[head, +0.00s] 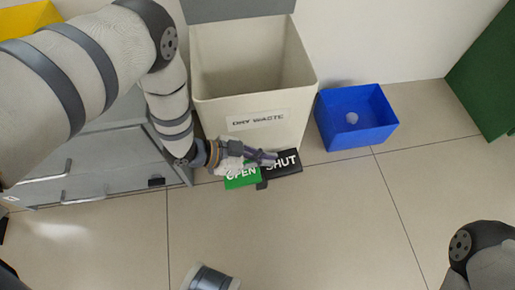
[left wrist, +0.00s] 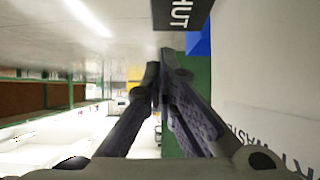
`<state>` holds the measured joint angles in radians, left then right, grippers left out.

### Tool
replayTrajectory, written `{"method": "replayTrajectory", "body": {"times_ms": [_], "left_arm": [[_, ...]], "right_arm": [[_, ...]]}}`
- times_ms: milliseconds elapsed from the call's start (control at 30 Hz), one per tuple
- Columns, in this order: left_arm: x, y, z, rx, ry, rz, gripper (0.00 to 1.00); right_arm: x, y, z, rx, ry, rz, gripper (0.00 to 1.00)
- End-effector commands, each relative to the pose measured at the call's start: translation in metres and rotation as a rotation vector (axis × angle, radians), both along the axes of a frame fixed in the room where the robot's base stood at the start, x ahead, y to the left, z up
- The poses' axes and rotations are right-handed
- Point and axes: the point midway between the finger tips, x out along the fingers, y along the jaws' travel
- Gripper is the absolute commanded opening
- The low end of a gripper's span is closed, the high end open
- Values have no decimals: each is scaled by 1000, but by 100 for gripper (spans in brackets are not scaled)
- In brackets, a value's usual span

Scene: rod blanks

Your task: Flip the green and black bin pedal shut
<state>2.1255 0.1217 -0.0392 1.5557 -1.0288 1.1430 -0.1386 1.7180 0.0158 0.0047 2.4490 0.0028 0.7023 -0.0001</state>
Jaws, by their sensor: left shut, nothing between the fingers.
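The pedal lies at the foot of a cream bin (head: 250,85) labelled DRY WASTE. Its green OPEN half (head: 240,181) is at the left and its black SHUT half (head: 285,168) at the right. The bin's grey lid (head: 240,9) stands raised and the inside shows. My left gripper (head: 274,158) is shut and empty, its fingers reaching over the pedal near the SHUT half and covering part of it. I cannot tell whether they touch. In the left wrist view, the shut fingertips (left wrist: 162,62) are just below the black SHUT half (left wrist: 180,14). My right gripper is out of view.
A blue open box (head: 355,134) with a pale lump inside stands right of the bin. A grey cabinet (head: 95,165) with bar handles stands at the left. A green panel (head: 487,85) is at the far right. The tiled floor in front is mostly clear.

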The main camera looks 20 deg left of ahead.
Motion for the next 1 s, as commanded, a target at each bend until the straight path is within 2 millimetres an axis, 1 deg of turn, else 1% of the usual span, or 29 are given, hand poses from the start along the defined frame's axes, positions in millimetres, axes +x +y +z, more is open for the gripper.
{"method": "replayTrajectory", "body": {"times_ms": [33, 200, 300, 400, 533, 833, 967, 1000], "left_arm": [[5, -9, -11, -1, 2, -2, 0], [20, -31, -32, 0, 4, 1, 0], [22, -33, -49, 1, 5, 1, 0], [24, -35, -58, 1, 3, 1, 0], [25, -36, -62, 1, 1, 1, 0], [25, -36, -61, 2, 1, 1, 0], [29, -43, -62, 76, 46, -5, 0], [31, -47, -68, 107, 67, -4, 0]], "right_arm": [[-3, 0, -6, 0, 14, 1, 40], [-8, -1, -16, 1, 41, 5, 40], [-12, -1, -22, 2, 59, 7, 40], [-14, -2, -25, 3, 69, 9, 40], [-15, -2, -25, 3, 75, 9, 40], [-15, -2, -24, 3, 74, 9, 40], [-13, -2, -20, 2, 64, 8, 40], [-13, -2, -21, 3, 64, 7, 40]]}}
